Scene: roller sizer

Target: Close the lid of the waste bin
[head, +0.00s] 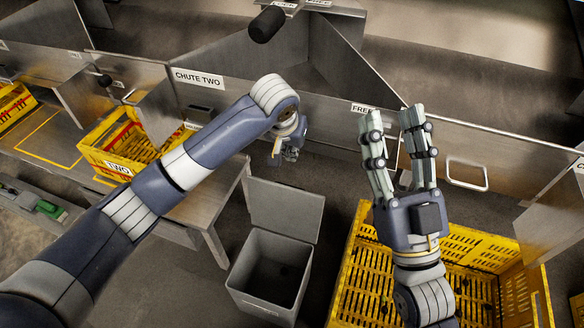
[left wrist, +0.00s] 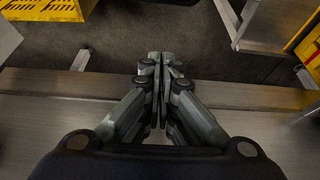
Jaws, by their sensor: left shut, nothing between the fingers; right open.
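The grey waste bin (head: 262,282) stands on the floor at the lower middle of the head view. Its mouth is open and dark inside, with some small bits in it. Its lid (head: 287,208) is raised and stands up along the bin's far edge. My left gripper (head: 290,154) is beyond and above the lid, apart from it in the picture, partly hidden by its own wrist. In the left wrist view the left gripper (left wrist: 160,60) has its fingers together with nothing between them. My right gripper (head: 392,112) is open and empty, raised above a yellow crate.
The yellow crate (head: 350,270) stands right of the bin. A metal table (head: 225,195) with another yellow crate (head: 92,150) is at left. Metal chute walls (head: 330,100) run behind my left gripper. Dark floor shows between bin and table.

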